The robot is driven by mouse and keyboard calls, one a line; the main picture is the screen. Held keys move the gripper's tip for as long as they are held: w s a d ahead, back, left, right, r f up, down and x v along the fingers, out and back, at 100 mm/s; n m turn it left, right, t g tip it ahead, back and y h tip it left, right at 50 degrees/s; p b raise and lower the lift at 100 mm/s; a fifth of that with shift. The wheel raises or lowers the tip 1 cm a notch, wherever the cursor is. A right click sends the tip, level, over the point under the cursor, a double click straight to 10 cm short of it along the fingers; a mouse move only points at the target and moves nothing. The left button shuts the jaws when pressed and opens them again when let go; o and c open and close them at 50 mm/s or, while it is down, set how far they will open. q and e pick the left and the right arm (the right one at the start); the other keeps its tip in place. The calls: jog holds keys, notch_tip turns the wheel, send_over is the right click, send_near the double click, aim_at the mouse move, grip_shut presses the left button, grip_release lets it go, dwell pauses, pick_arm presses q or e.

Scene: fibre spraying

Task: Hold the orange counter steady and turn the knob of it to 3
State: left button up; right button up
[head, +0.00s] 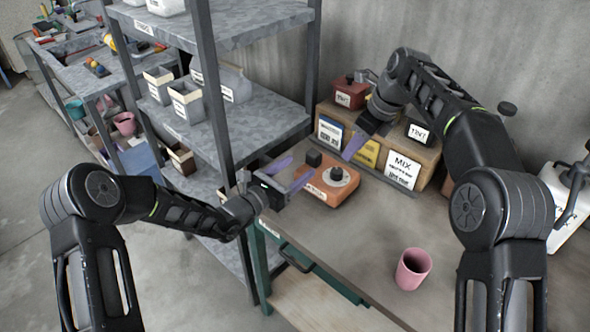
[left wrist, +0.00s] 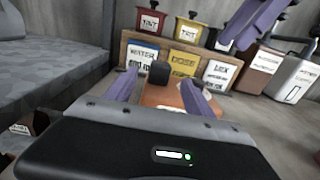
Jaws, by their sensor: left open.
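The orange counter (head: 318,187) sits on the workbench near its back left, with a dark square block (head: 314,158) and a dark round knob (head: 337,174) on a pale dial on top. The number the knob points to is too small to read. My left gripper (head: 296,171) is open at the counter's left side, its purple fingers pointing toward it. In the left wrist view the counter (left wrist: 160,97) shows between the open fingers, with the black block (left wrist: 159,73) upright. My right gripper (head: 354,147) is above and behind the counter, a purple finger pointing down toward the knob; its opening is unclear.
A wooden rack (head: 431,150) with labelled containers stands behind the counter. A pink cup (head: 413,268) stands on the workbench (head: 350,240) at front right. A metal shelf (head: 262,128) with bins is close on the left. The bench middle is clear.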

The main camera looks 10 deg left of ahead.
aim_at(310, 158)
pick_arm(q)
jog(key=shift+x, duration=3.9)
jog(key=shift+s, duration=0.1)
grip_shut()
